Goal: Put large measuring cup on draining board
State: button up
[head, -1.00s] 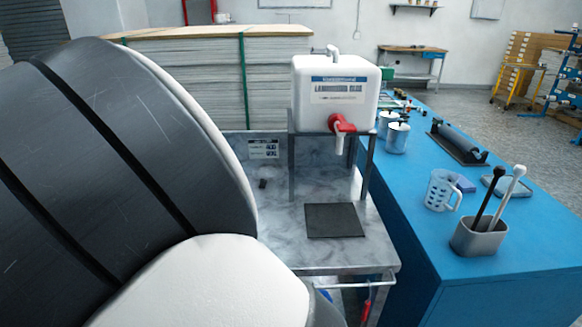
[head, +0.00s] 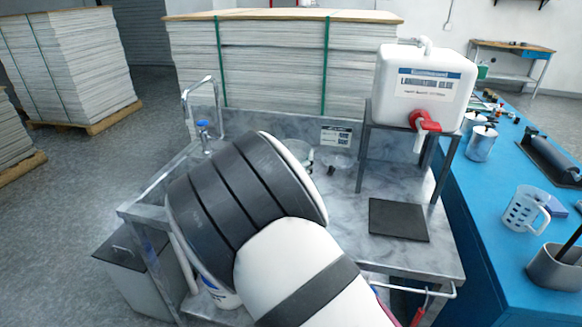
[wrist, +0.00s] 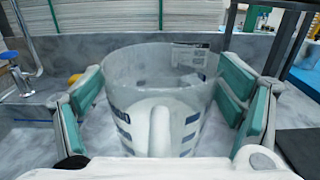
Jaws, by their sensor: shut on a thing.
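The large measuring cup (wrist: 190,115) is clear with blue markings and stands upright in the wrist view, its handle towards the camera. My gripper (wrist: 160,105) is shut on it, with a teal-padded finger on either side. In the head view my arm hides most of the cup and gripper. The draining board (head: 345,200) is the grey marbled top of the sink unit, below and around the cup. I cannot tell whether the cup's base touches it.
A tap (head: 203,130) stands at the left of the sink unit. A white glue tank (head: 425,85) on a metal stand and a dark mat (head: 398,220) are at the right. A smaller measuring jug (head: 524,210) stands on the blue bench (head: 485,215). Stacked sheets (head: 270,60) stand behind.

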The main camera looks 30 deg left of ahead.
jog(key=shift+s+f, duration=0.1)
jog(key=shift+f, duration=1.65)
jog(key=o, duration=1.8)
jog(key=shift+f, duration=0.15)
jog(key=v, duration=1.2)
